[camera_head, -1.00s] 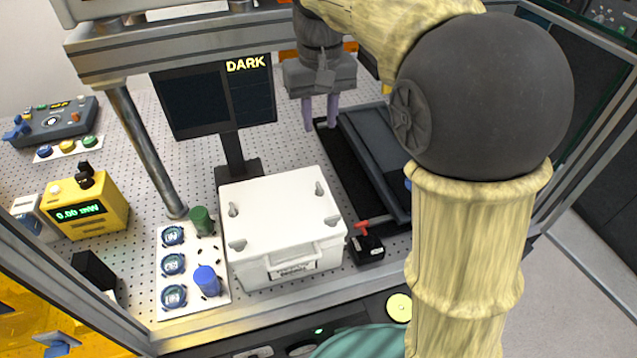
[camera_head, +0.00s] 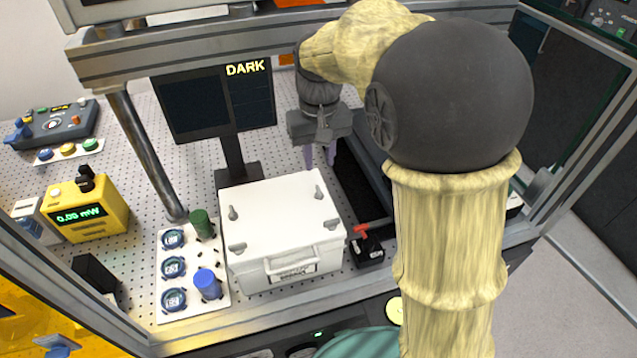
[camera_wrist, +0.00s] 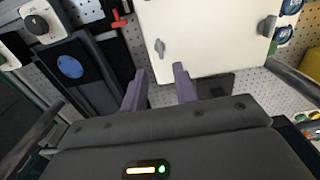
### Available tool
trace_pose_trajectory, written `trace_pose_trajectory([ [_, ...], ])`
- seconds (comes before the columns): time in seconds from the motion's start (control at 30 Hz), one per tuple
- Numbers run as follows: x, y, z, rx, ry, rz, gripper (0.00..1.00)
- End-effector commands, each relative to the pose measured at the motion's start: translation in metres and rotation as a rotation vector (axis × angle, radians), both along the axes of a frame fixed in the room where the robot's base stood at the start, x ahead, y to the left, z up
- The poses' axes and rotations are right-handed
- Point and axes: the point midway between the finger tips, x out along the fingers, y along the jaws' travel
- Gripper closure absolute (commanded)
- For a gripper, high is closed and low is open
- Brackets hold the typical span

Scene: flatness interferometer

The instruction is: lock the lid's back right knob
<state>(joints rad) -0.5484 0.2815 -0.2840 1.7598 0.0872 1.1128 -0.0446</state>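The white box lid (camera_head: 275,215) carries a small grey knob near each corner. The back right knob (camera_head: 319,191) is at the lid's far right corner; in the wrist view it (camera_wrist: 160,48) lies just beyond the fingertips, its long side roughly along the picture's vertical. The back left knob (camera_head: 233,213) also shows in the wrist view (camera_wrist: 267,25). The front left knob (camera_head: 237,248) and front right knob (camera_head: 332,222) look turned more sideways. My gripper (camera_head: 320,160) is open and empty, its two purple fingers pointing down behind the lid's back right corner, apart from the knob.
A monitor (camera_head: 215,105) reading DARK stands behind the box. A black tray (camera_head: 360,185) and a small black block with a red lever (camera_head: 367,246) are to the right. A white plate (camera_head: 190,308) with blue-ringed discs and green and blue caps is left. A metal post (camera_head: 145,155) stands behind it.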

Motion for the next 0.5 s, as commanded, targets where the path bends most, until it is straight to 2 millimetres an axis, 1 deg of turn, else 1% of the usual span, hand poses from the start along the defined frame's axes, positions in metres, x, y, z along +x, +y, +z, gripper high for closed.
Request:
trace_pose_trajectory([
  [0.03, -0.001, 0.000, -0.009, -0.002, 0.005, 0.000, 0.71],
  [0.3, -0.001, -0.001, -0.056, -0.002, 0.005, -0.001, 0.71],
  [0.4, 0.000, 0.000, -0.071, -0.001, 0.003, -0.002, 0.71],
  [0.5, 0.000, 0.000, -0.081, -0.001, 0.002, 0.000, 0.71],
])
